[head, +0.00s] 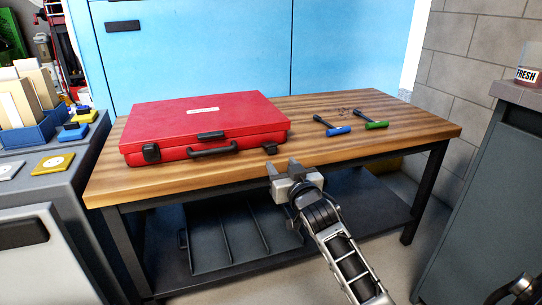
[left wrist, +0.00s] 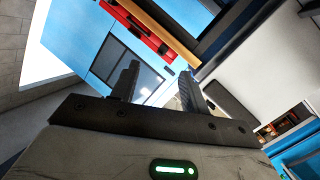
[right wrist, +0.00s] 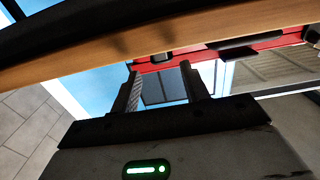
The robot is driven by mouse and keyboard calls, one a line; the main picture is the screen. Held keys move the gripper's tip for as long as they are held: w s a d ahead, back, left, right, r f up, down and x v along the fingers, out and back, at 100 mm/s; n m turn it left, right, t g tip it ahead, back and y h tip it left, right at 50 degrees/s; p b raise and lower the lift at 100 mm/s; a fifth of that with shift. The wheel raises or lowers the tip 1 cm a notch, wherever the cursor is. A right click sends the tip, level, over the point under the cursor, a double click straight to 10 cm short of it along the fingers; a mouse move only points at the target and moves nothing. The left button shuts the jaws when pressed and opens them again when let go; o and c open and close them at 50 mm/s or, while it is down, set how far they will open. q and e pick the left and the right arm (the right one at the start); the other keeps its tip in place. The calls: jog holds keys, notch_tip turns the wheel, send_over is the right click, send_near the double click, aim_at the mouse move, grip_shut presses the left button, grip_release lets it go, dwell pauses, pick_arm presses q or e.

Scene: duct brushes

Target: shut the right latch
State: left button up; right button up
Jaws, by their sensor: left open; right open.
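A closed red case (head: 205,118) lies on the wooden workbench. Its right latch (head: 270,148) is a small black piece at the right of the front face; whether it is shut is too small to tell. The left latch (head: 152,152) and black handle (head: 212,150) are on the same face. My right gripper (head: 285,168) is open and empty, just in front of the bench edge, below and slightly right of the right latch. In the right wrist view the right latch (right wrist: 162,57) shows just beyond the fingertips. My left gripper (left wrist: 158,85) is open and empty, outside the head view.
The workbench (head: 420,125) has a blue-handled brush (head: 338,130) and a green-handled brush (head: 376,125) to the right of the case. A grey cabinet with a blue bin (head: 30,133) stands at the left. Another grey cabinet (head: 490,180) stands at the right.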

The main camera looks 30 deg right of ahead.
aim_at(273, 152)
jog(key=b+x, duration=0.1)
jog(key=x, duration=0.3)
jog(key=shift+f, duration=0.1)
jog(key=b+x, duration=0.1)
jog(key=x, duration=0.2)
jog(key=shift+w, duration=0.35)
jog(key=shift+w+d+b, duration=0.2)
jog(key=shift+w+b, duration=0.15)
jog(key=shift+w, duration=0.15)
pick_arm(q)
jog(key=w+r+t, duration=0.1)
jog(key=r+m+t+h, duration=0.1)
jog(key=r, duration=0.1)
jog(key=shift+w+a+r, duration=0.1)
jog(key=shift+w, duration=0.3)
pick_arm(e)
jog(key=c, duration=0.7)
